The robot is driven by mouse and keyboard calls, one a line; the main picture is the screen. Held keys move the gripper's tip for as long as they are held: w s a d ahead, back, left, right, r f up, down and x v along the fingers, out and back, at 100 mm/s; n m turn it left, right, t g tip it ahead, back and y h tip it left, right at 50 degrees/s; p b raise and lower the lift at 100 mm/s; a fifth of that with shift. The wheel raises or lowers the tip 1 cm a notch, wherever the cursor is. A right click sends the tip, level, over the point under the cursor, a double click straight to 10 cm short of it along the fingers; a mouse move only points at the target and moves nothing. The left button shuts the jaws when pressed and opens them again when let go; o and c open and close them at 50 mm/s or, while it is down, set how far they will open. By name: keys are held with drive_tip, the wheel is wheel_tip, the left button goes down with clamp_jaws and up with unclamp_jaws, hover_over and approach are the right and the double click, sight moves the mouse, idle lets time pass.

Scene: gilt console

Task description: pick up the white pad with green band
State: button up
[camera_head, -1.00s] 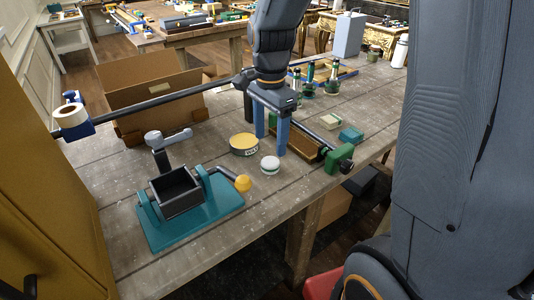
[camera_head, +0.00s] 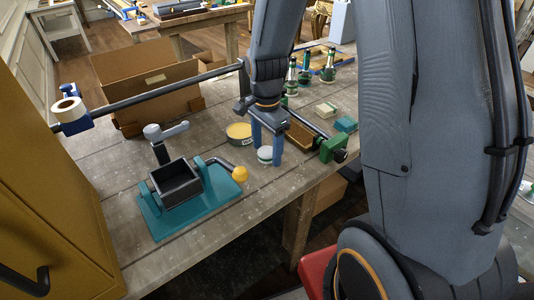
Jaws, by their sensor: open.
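The white pad with green band (camera_head: 263,157) is a small round piece with a pale top and a greenish band round its side. It sits on the grey wooden table near the front edge. My gripper (camera_head: 267,154) points down with two blue fingers set apart. The fingers are right at the pad, which shows between their tips. I cannot tell whether either finger touches it. The gripper hides part of the pad's far side.
A teal-based fixture with a dark box (camera_head: 176,183) and yellow knob is at left. A brown tray with green clamp (camera_head: 334,149) is close at right. A cardboard box (camera_head: 150,91) stands behind.

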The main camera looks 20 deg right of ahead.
sight(267, 151)
drive_tip(key=c, duration=1.1)
drive_tip(key=shift+r, duration=0.1)
drive_tip(key=shift+c, duration=0.2)
wheel_tip(267, 151, up, 10)
drive_tip(key=b, duration=0.2)
drive_tip(key=o, duration=0.4)
drive_tip(key=c, duration=0.3)
